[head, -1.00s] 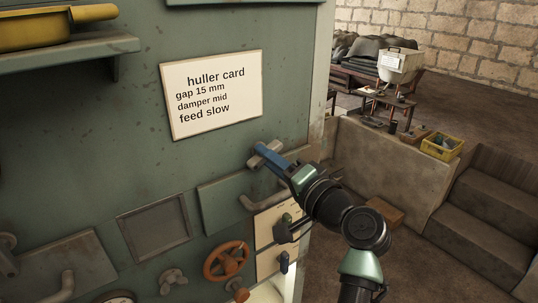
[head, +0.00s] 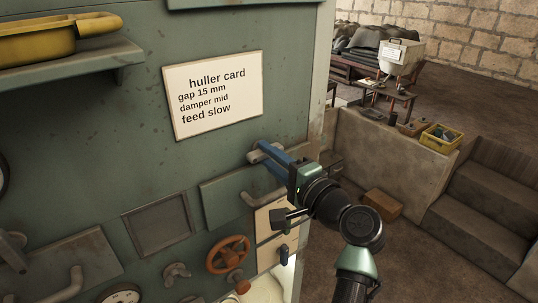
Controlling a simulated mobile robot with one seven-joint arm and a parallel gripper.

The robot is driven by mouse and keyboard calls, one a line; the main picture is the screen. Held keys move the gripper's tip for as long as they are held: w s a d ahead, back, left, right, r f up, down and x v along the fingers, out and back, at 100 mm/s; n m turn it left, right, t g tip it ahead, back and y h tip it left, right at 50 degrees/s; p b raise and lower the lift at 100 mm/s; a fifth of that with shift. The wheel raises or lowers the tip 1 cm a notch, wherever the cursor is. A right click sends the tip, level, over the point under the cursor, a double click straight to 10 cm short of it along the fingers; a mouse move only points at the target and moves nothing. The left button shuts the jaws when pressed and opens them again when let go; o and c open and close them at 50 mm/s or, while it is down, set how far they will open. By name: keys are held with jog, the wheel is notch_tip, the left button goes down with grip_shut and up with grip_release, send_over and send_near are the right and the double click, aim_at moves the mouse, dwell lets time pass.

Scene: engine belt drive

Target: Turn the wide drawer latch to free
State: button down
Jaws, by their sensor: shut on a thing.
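The wide drawer latch (head: 252,157) is a small grey bar on the green machine front, just above a wide green drawer (head: 220,205). My gripper (head: 266,152) reaches it from the right, its two blue fingers shut on the bar. The fingers cover much of the latch, and only its left end shows clearly. The bar looks slightly tilted. The drawer front sits flush in the panel, and its grey handle (head: 248,199) is partly hidden behind my gripper.
An orange handwheel (head: 228,254), a wing knob (head: 176,272) and a framed panel (head: 158,228) lie below and left. The huller card (head: 213,95) hangs above. A low wall with a yellow crate (head: 441,138) and steps stand right. A box (head: 382,205) lies on the floor.

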jog(key=c, duration=1.1)
grip_release()
jog(key=shift+o, duration=0.2)
jog(key=shift+s+d+f+b, duration=0.15)
jog(key=shift+s+d+b, duration=0.25)
jog(key=shift+s, duration=0.1)
jog(key=b+v, duration=0.5)
jog(key=v, duration=0.6)
jog(key=shift+s+d, duration=0.15)
jog(key=shift+s, duration=0.2)
